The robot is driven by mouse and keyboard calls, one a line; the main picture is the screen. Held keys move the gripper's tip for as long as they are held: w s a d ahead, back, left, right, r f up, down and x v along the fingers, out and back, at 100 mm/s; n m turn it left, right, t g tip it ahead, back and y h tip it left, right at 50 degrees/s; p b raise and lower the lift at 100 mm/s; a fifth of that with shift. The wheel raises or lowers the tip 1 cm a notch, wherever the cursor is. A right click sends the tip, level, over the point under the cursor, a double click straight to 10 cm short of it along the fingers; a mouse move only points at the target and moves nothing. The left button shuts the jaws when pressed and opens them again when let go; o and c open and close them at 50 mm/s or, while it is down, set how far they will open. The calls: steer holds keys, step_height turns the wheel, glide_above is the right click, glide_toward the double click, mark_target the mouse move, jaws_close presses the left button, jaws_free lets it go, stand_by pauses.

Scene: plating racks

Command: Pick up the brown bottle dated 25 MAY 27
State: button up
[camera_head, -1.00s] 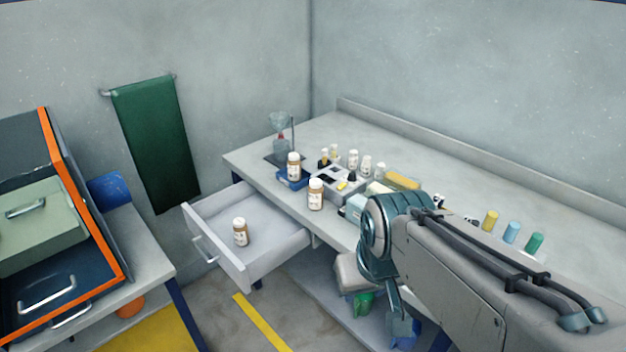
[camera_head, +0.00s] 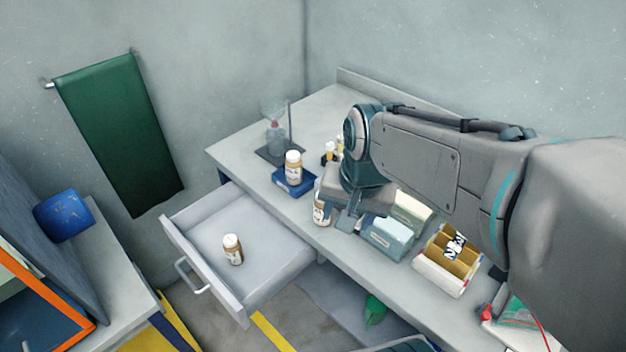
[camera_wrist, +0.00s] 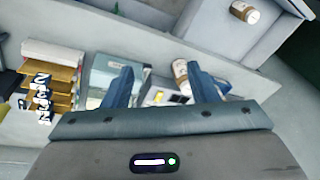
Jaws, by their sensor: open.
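Three brown bottles with white caps and labels show in the head view; no date is readable on any label. One bottle (camera_head: 233,249) stands in the open drawer, and it also shows in the wrist view (camera_wrist: 244,12). One bottle (camera_head: 293,167) stands on a small blue stand (camera_head: 294,184). In the wrist view my gripper (camera_wrist: 160,76) is open and empty, and a bottle (camera_wrist: 180,71) shows just beyond the right finger.
The drawer (camera_head: 262,275) is pulled out from the bench (camera_head: 237,152). A flask stand (camera_head: 280,150), a pale blue box (camera_head: 390,238) and a yellow-brown rack (camera_head: 448,260) are on the bench. My arm hides other small items behind it. A blue container (camera_head: 64,216) is at left.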

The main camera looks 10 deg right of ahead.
steer(key=w+m+g, duration=0.1)
steer(key=w+m, duration=0.8)
steer(key=m, duration=0.2)
steer(key=m+g+p, duration=0.1)
steer(key=m, duration=0.8)
glide_toward(318, 205)
steer(key=shift+d+r, duration=0.6)
steer(key=shift+r, duration=0.05)
steer(key=shift+w+f+m+h, duration=0.2)
steer(key=shift+w+m+h, duration=0.15)
steer(key=shift+m, duration=0.45)
step_height(318, 205, down, 9)
steer(key=shift+w+r+p, duration=0.1)
steer(key=shift+p, duration=0.3)
steer(key=shift+w+f+p, duration=0.2)
steer(key=shift+f+p, duration=0.3)
steer(key=shift+f, duration=2.05)
steer(key=shift+a, duration=0.1)
steer(key=c, duration=0.7)
steer(key=shift+c, duration=0.2)
steer(key=shift+r, duration=0.15)
